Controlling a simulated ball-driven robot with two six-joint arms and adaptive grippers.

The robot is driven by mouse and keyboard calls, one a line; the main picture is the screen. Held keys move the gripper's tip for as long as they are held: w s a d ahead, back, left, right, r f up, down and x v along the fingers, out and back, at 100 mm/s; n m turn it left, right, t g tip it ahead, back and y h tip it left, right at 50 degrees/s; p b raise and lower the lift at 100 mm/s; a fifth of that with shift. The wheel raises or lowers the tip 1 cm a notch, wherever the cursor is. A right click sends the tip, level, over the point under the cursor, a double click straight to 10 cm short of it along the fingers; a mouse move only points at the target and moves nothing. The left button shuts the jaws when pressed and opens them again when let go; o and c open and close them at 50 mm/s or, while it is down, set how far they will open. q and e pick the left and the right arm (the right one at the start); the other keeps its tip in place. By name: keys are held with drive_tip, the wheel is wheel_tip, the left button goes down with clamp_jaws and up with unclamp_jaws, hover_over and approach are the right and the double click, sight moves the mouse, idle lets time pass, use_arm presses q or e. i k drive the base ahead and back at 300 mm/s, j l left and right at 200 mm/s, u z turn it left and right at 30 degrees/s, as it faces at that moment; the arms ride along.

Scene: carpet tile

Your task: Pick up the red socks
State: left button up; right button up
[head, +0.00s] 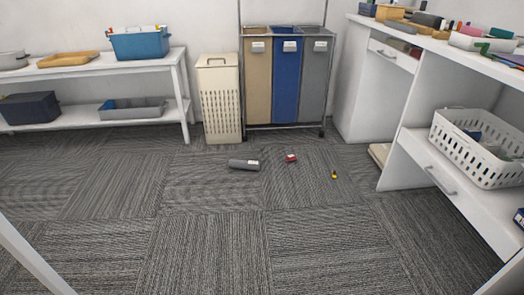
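A small red item (291,158), which looks like the folded red socks, lies on the carpet tiles (300,225) in front of the sorting hamper. It has a paler patch on it, and it is too small to make out more. Neither of my grippers shows in the head view.
A grey cylinder (243,165) lies left of the red item, and a small yellow item (334,175) lies to its right. Behind stand a beige laundry basket (219,100) and a three-bag hamper (286,80). Shelves (120,68) stand left, a white desk (412,160) right. The front carpet is clear.

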sight(291, 157)
drive_tip(key=i+j+z, duration=0.2)
drive_tip(key=i, duration=0.25)
drive_tip(key=i+z, duration=0.15)
drive_tip(key=i, duration=0.3)
drive_tip(key=i+l+u, duration=0.35)
drive_tip(key=i, duration=0.6)
drive_tip(key=i+l+u, duration=0.35)
drive_tip(key=i+l, duration=0.35)
drive_tip(key=i, duration=0.2)
drive_tip(key=i+l+u, duration=0.35)
drive_tip(key=i+l, duration=0.45)
